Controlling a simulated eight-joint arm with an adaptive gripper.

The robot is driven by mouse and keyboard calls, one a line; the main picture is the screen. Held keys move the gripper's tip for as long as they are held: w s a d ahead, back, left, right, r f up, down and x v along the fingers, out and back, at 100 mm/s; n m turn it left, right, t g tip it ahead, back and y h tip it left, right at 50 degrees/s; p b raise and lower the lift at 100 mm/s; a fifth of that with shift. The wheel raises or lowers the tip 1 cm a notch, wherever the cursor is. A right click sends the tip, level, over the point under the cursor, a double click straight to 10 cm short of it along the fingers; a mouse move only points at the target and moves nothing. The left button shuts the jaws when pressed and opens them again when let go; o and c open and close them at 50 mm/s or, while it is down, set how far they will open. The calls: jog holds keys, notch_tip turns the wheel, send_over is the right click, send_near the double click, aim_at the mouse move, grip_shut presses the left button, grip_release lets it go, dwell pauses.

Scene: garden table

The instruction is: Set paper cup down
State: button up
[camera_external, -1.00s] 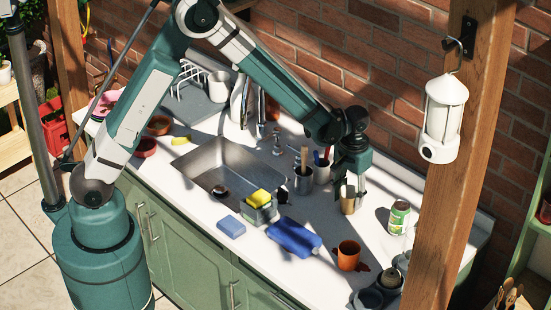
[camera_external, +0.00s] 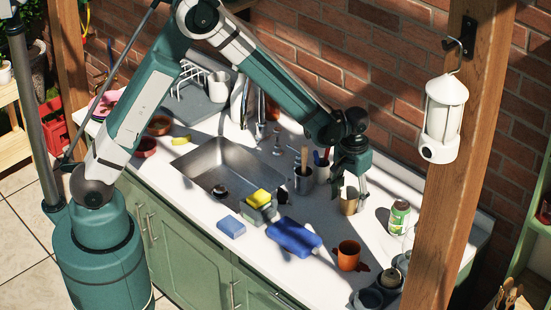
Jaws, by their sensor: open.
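The brown paper cup (camera_external: 349,203) stands upright on the white counter (camera_external: 290,266), right of the sink. My gripper (camera_external: 350,190) is just above and around the top of the cup, pointing down with its fingers apart. The fingers partly hide the cup's upper part. I cannot tell whether a finger still touches the cup.
Left of the cup are grey holders with utensils (camera_external: 303,181). A green can (camera_external: 399,217) stands to the right. The sink (camera_external: 222,166) is farther left, with a yellow sponge (camera_external: 259,198) near its edge.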

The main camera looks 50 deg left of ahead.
jog(key=shift+r, duration=0.1)
notch_tip(320, 180, up, 12)
dwell(0.8)
jog(key=shift+a+r, duration=0.1)
jog(key=shift+r, duration=0.05)
dwell(0.4)
jog(key=s+a+r+t, duration=0.2)
jog(key=s+a+r, duration=0.3)
jog(key=a+r, duration=0.4)
jog(key=s+a+r+t, duration=0.1)
jog(key=s+a+r, duration=0.55)
jog(key=a, duration=0.55)
jog(key=s+a+r+t, duration=0.1)
jog(key=s+a+t, duration=0.3)
jog(key=s+a, duration=1.1)
jog(key=s, duration=0.2)
jog(key=shift+s+a+r, duration=0.15)
jog(key=shift+s+r, duration=0.05)
jog(key=shift+s, duration=0.15)
